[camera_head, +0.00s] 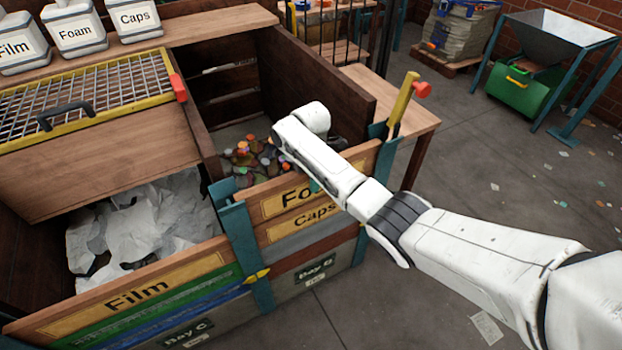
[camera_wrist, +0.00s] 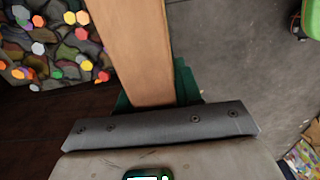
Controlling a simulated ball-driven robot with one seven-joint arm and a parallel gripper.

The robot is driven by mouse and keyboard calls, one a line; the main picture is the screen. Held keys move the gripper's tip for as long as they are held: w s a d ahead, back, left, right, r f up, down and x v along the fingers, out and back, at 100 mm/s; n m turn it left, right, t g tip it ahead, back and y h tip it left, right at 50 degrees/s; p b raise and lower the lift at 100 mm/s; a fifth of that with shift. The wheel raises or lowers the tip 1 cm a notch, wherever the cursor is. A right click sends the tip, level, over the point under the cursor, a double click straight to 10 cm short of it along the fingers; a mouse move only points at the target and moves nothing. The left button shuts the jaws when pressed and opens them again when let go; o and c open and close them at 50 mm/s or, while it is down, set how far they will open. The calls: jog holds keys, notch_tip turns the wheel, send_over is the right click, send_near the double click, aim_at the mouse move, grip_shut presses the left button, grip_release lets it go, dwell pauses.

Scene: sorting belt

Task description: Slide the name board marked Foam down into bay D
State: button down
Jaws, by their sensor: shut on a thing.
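The wooden name board marked Foam (camera_head: 285,201) is at the front of the bay with the plate Bay D (camera_head: 314,272). It lies level just above a board marked Caps (camera_head: 315,217), between two teal posts. I cannot tell whether they touch. My arm covers part of the Foam lettering. In the wrist view, my gripper (camera_wrist: 156,88) is shut on the top edge of the Foam board (camera_wrist: 135,45), with a dark green finger on each side.
Mixed caps (camera_head: 250,158) lie in the bay. The left teal post (camera_head: 237,225) stands beside the neighbouring bay's Film board (camera_head: 140,290); white film (camera_head: 150,220) lies behind it. A yellow lever (camera_head: 402,105) with a red knob rises at the right post.

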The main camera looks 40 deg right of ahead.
jog(key=shift+f, duration=0.25)
jog(key=c, duration=1.1)
grip_release()
jog(key=o, duration=0.4)
notch_tip(320, 180, up, 11)
jog(key=shift+f, duration=0.1)
